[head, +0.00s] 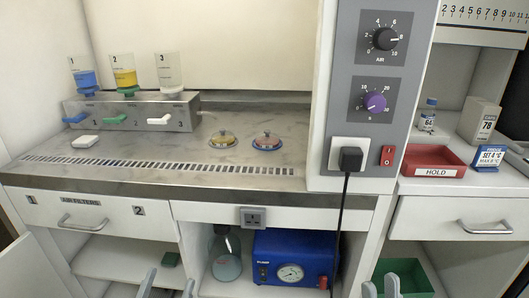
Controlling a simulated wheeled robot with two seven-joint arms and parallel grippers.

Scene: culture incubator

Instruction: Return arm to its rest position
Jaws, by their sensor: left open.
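My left gripper (168,284) shows at the bottom edge, in front of the open cabinet under the bench. Its two grey fingers are apart, with nothing seen between them. My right gripper (380,287) shows at the bottom edge further right, in front of the green bin. Its two grey fingertips stand close together. The picture cuts them off, so I cannot tell whether it is open or shut. The rest of both arms is out of view.
The bench holds a filter manifold (130,106) with several cups and a loose white piece (85,142). Below are a blue pump (296,258), a flask (225,255) and a green bin (409,275). A red HOLD tray (433,161) and drawer handle (485,228) are right.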

